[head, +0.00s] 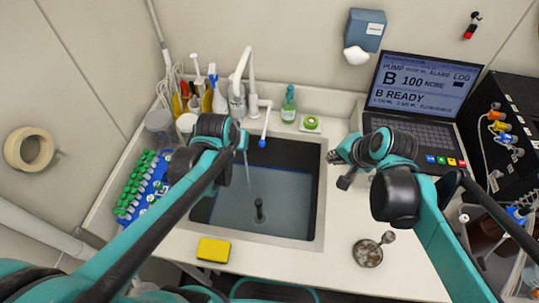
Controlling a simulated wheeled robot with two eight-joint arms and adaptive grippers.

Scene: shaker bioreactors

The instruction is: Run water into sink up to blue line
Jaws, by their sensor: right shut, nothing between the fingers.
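The sink (313,190) is a dark rectangular basin set in the white counter. Grey-blue water (285,208) covers its floor, with a dark upright drain piece (259,209) in it. A thin stream falls into it from under the white faucet (240,72). A white lever with a blue tip (263,142) hangs over the sink's back edge. I cannot make out a blue line on the walls. My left gripper (238,138) is by the faucet, its fingers hidden by my wrist. My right gripper (339,170) is shut and empty above the counter, right of the sink.
A yellow sponge (213,249) lies at the front edge. A blue rack (146,187) of green-capped tubes is at left. A laptop (418,100) and a round metal dish (368,252) are at right.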

